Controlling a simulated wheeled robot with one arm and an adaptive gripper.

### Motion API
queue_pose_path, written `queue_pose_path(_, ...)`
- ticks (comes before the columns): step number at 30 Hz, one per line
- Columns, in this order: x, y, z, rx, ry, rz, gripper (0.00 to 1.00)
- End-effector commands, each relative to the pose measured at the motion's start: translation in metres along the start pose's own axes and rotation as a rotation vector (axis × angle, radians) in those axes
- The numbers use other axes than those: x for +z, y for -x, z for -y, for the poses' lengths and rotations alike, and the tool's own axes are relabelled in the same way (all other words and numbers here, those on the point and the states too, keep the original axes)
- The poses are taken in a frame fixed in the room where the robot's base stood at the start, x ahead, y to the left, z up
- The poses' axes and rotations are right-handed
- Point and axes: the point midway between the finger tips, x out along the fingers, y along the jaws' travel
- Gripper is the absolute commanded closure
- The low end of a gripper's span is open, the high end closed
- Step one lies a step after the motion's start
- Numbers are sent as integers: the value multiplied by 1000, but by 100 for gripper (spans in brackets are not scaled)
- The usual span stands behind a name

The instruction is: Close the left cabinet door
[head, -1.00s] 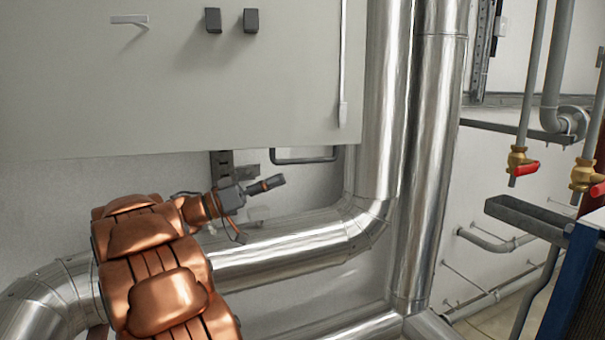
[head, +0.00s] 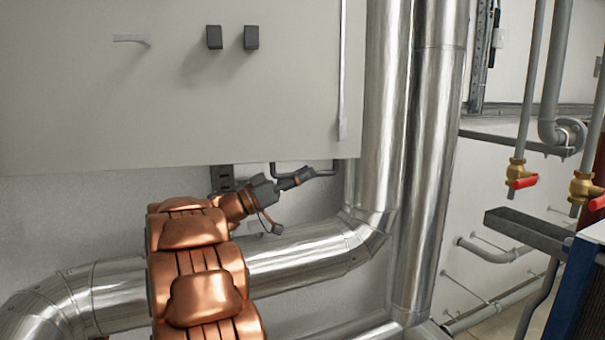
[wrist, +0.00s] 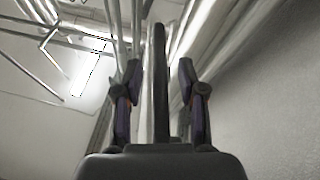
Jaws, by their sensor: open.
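The cabinet shows as a large pale grey panel (head: 180,110) across the upper left of the head view. It has a small light handle (head: 130,39) and two dark knobs (head: 231,37). Which part is the left door, and how far it stands open, I cannot tell. My gripper (head: 300,178) is just below the panel's lower edge, by a dark bent bar (head: 325,172). In the wrist view my gripper (wrist: 160,68) is open, its two fingers apart, with a dark upright bar (wrist: 161,85) between them. Whether a finger touches it is unclear.
Thick shiny pipes (head: 425,150) stand right of the panel, and another pipe (head: 300,250) runs behind and below my arm. Valves with red handles (head: 522,183) and a grey metal channel (head: 528,230) are at the right.

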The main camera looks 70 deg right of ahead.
Motion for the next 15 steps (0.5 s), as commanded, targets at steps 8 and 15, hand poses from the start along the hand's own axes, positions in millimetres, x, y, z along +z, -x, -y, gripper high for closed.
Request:
queue_pose_path(8,0,-1,0,1,0,0,64)
queue_pose_path(15,0,0,0,1,0,0,89)
